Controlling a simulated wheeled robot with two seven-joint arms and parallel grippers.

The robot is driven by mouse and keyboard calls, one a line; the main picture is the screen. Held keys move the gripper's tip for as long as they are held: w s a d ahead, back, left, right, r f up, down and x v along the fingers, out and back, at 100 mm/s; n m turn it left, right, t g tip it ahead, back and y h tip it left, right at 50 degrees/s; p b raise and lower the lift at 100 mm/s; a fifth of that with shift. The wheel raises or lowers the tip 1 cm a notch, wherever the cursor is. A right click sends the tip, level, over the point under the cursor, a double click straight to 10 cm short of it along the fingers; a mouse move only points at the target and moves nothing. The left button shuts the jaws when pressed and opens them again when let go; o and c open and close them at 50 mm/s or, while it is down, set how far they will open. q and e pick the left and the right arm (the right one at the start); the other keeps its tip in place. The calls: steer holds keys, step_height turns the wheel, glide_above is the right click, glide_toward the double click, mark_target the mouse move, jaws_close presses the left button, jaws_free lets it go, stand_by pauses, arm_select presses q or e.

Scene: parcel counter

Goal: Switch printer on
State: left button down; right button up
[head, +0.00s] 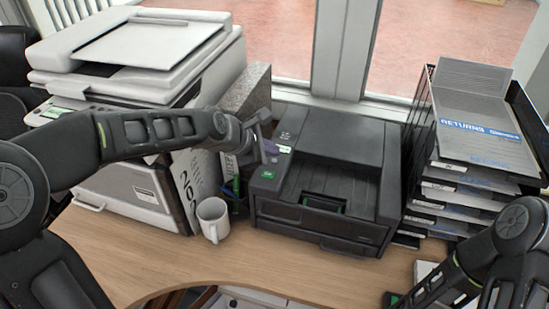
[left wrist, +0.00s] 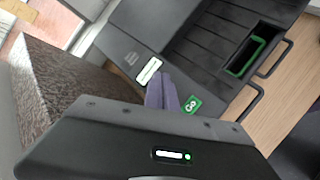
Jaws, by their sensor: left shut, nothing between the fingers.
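A black printer (head: 330,170) stands on the counter in the middle of the head view. A green GO key (head: 267,174) sits at the front of its left-hand panel; it also shows in the left wrist view (left wrist: 191,105). A pale strip (left wrist: 149,71) lies farther back on that panel. My left gripper (head: 264,157) is shut and empty, its tips over the panel, between the pale strip and the GO key. Whether the tips touch the panel, I cannot tell. My right arm comes in at the lower right; its gripper is outside the picture.
A large white copier (head: 140,60) stands at the left. A white mug (head: 213,218) and a speckled box (head: 247,92) are beside the printer. A tray stack (head: 460,185) with returns papers is close on its right. The counter in front (head: 270,262) is clear.

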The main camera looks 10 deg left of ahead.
arm_select(q)
step_height(320, 180, up, 6)
steer(key=p, duration=0.6)
stand_by(1.2)
